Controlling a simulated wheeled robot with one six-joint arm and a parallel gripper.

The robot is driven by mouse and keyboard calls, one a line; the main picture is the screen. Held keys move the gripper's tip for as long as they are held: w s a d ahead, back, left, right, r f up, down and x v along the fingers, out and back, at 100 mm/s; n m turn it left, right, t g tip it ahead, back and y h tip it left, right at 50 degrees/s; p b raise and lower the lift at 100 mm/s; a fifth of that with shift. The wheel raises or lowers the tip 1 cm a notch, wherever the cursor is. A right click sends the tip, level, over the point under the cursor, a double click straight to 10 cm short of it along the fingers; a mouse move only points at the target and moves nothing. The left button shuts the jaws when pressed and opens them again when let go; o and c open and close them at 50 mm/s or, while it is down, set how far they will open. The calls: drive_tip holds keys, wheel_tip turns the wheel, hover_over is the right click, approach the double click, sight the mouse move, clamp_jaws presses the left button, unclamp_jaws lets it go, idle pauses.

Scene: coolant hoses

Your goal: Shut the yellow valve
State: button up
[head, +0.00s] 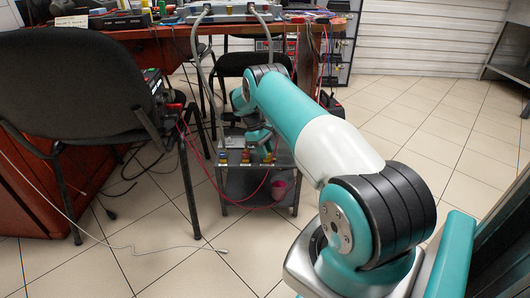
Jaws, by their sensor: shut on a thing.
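A small metal cart (232,184) stands on the floor in front of the desk. A row of small coloured valves (246,157) sits along its top front, with yellow, red and blue parts. They are too small for me to tell for sure which one is the yellow valve. My arm reaches forward over the cart from the right. My gripper (267,147) is low at the right part of the row, shut on a small part there. Its fingers are tiny and partly hidden by my arm, so the held part's colour is unclear.
Grey hoses (199,65) hang from a device (228,11) on the wooden desk (130,33) down to the cart. A black chair (72,85) stands close on the left. A cable (170,249) lies on open floor.

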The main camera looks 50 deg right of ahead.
drive_tip(key=shift+m, duration=0.5)
drive_tip(key=o, duration=0.9)
